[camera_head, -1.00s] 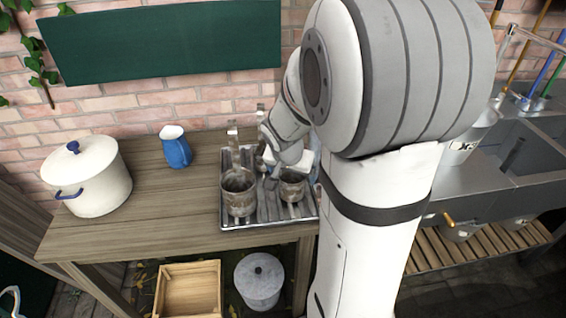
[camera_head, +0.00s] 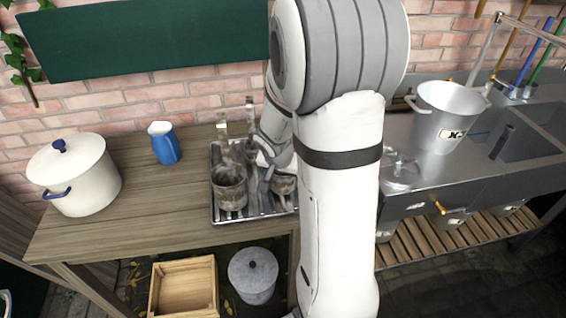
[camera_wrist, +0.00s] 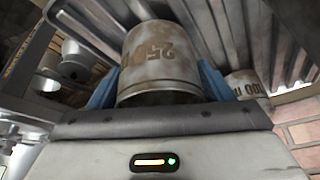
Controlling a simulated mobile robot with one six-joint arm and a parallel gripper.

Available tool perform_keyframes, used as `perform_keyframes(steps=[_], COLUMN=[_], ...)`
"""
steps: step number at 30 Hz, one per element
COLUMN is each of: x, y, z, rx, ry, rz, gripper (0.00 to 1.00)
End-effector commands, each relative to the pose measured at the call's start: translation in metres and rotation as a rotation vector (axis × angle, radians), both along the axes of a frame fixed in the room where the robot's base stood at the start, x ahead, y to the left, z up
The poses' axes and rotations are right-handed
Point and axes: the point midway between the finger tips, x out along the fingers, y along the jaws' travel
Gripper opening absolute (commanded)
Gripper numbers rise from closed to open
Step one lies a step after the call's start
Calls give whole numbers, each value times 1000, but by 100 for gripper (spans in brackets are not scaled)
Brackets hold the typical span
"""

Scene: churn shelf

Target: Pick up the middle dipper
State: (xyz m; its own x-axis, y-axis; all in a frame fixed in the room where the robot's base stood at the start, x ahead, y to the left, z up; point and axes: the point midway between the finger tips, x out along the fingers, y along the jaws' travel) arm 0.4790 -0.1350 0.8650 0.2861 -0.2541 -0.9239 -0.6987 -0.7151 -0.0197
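A large rusty metal dipper (camera_head: 229,187) stands at the left of a ridged metal tray (camera_head: 222,216). A smaller dipper (camera_head: 284,184) stands to its right, partly hidden by my arm. My gripper (camera_head: 268,172) is low over the tray beside the smaller dipper. In the wrist view, a dipper marked "25" (camera_wrist: 163,55) lies between the two blue fingers of my gripper (camera_wrist: 160,85). The fingers are apart on either side of it; contact is not clear. Another dipper marked "100" (camera_wrist: 246,84) shows to the right. Any further dipper behind my arm is hidden.
A blue jug (camera_head: 164,145) and a white lidded pot (camera_head: 75,180) stand left on the wooden table (camera_head: 140,215). A metal bucket (camera_head: 447,115) stands right by the sink. A wooden crate (camera_head: 183,290) and lidded can (camera_head: 253,276) are below. The brick wall is close behind.

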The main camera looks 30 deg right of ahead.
Motion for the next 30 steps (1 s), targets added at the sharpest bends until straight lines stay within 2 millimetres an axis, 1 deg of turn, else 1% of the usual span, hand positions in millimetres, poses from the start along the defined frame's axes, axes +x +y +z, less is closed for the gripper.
perform_keyframes(steps=[1,2,12,17,20,23,30], x=[0,0,0,0,1,1,1], y=[0,0,1,1,1,0,1], z=[0,0,0,0,4,17,65], rx=[0,0,0,0,-1,-1,-2], ry=[0,0,0,0,-2,-4,-6], rz=[0,0,1,1,1,1,1], gripper=[69,66,39,39,39,39,39])
